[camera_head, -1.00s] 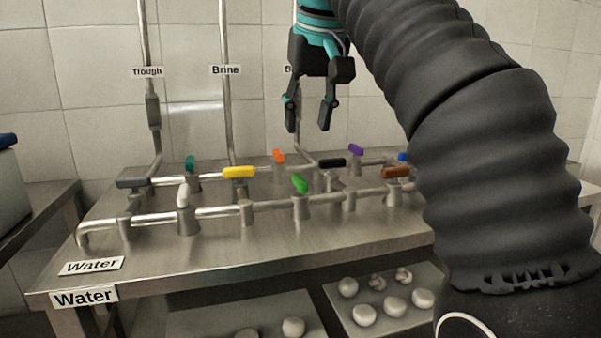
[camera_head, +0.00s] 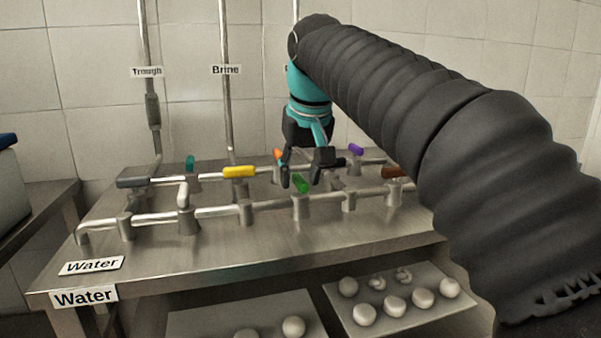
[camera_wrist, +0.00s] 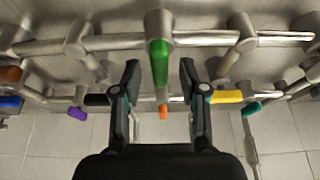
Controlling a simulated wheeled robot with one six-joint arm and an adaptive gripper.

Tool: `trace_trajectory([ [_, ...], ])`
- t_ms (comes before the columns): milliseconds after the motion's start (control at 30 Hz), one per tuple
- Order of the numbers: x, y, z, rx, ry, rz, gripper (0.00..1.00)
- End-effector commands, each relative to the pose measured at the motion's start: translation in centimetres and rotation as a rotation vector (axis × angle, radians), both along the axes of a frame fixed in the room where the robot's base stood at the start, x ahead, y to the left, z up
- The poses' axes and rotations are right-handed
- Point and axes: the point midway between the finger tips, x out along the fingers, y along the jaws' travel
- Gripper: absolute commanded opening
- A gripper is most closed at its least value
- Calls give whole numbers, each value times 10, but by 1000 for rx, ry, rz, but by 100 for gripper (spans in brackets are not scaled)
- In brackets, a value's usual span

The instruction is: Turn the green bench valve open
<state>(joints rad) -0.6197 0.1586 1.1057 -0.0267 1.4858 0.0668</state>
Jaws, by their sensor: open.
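The green valve handle (camera_head: 301,183) sits on the front pipe of the bench, near its middle. It points across the pipe, not along it. In the wrist view the green handle (camera_wrist: 159,63) lies between and a little beyond my fingertips. My gripper (camera_head: 300,182) is open, its fingers pointing down just around or above the green handle; in the wrist view my gripper (camera_wrist: 160,75) shows a finger on each side. I cannot tell whether a finger touches the handle.
A yellow handle (camera_head: 239,172) and a white handle (camera_head: 183,193) stand to the left. Purple (camera_head: 356,149) and brown (camera_head: 392,172) handles stand to the right, orange (camera_wrist: 163,112) behind. Bench space (camera_head: 250,250) in front of the pipe is clear. Round items lie on shelf trays below.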

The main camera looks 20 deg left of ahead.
Motion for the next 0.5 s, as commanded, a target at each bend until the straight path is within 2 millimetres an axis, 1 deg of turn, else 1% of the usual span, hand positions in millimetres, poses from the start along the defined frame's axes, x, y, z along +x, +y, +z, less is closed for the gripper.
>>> trace_trajectory([
  [233,0,0,-1,1,-1,0,43],
  [267,0,0,-1,0,0,0,40],
  [300,0,0,-1,0,0,0,30],
  [367,0,0,-1,0,0,0,15],
  [400,0,0,-1,0,0,0,5],
  [433,0,0,-1,0,0,0,0],
  [500,0,0,-1,0,0,0,0],
])
